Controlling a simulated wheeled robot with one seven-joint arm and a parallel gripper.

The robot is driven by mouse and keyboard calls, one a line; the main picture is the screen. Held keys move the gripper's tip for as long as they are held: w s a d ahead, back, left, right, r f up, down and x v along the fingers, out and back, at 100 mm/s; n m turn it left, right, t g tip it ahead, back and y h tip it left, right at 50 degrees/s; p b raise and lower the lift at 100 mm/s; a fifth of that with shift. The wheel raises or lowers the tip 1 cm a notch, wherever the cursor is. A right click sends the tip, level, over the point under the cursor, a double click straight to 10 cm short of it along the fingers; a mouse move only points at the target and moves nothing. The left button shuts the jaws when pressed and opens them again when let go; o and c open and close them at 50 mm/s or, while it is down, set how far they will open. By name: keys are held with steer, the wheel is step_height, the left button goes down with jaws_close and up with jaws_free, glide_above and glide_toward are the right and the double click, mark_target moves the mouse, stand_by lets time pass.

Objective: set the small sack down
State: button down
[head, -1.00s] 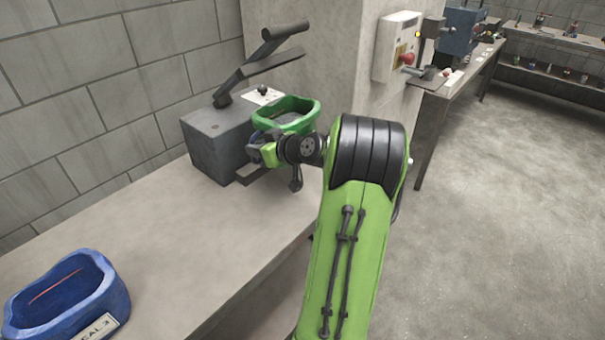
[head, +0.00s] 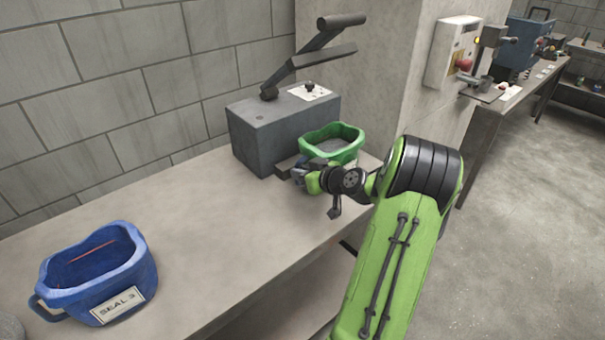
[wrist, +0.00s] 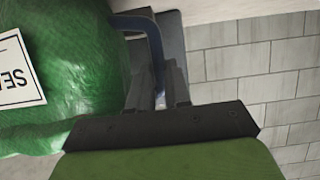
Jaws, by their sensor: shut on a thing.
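A small green sack (head: 331,151), open at the top with grey inside, is at the right front of the grey sealer in the head view. In the wrist view the green sack (wrist: 70,70) fills the left side, with a white label partly cut off. My gripper (wrist: 165,85) is shut on the sack's dark blue loop handle. In the head view my gripper (head: 306,177) is at the near side of the sack, low over the bench. The sack is upright. I cannot tell whether its base touches the bench, as my gripper hides it.
The grey sealer (head: 268,138) with a raised lever stands behind left. A blue sack (head: 140,275) labelled SEAL 3 sits on the bench (head: 200,225) at lower left. Bare bench lies between them. A pillar with a control box (head: 450,55) stands behind right.

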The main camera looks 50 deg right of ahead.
steer(key=c, duration=1.5)
jaws_free()
steer(key=shift+f, duration=0.15)
steer(key=o, duration=0.4)
